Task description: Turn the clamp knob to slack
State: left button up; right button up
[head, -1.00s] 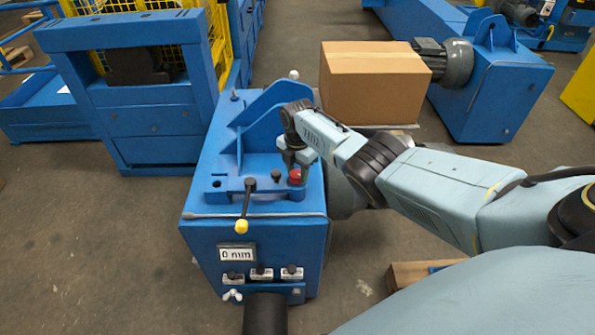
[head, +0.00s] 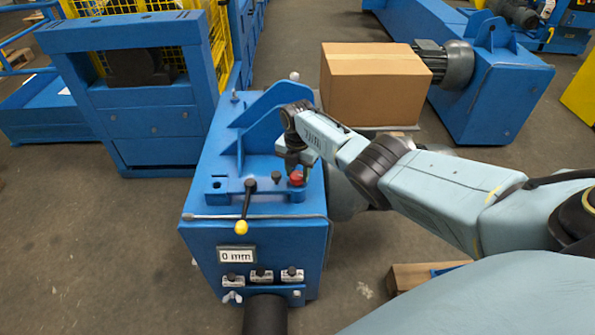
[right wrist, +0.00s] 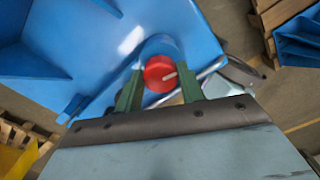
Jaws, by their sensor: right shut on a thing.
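The clamp knob (head: 297,178) is red and round, on the top right of the blue machine housing (head: 262,235). My right gripper (head: 296,165) points down at the knob from above. In the right wrist view its two green fingers (right wrist: 161,90) stand on either side of the knob and are shut on it. The fingers hide part of the knob's sides. My left gripper is not in view.
A display (head: 236,256) reads 0 mm. A cardboard box (head: 370,85) stands behind my right arm.

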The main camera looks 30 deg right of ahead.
aim_at(297, 174)
jog(key=o, duration=0.7)
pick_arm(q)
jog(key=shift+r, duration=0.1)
pick_arm(e)
jog(key=shift+r, duration=0.1)
notch_tip(297, 174, up, 6)
jog(key=p, duration=0.3)
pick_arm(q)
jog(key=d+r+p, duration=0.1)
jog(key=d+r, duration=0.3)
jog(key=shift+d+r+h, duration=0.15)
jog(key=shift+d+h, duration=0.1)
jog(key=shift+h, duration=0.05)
pick_arm(e)
notch_tip(297, 174, up, 7)
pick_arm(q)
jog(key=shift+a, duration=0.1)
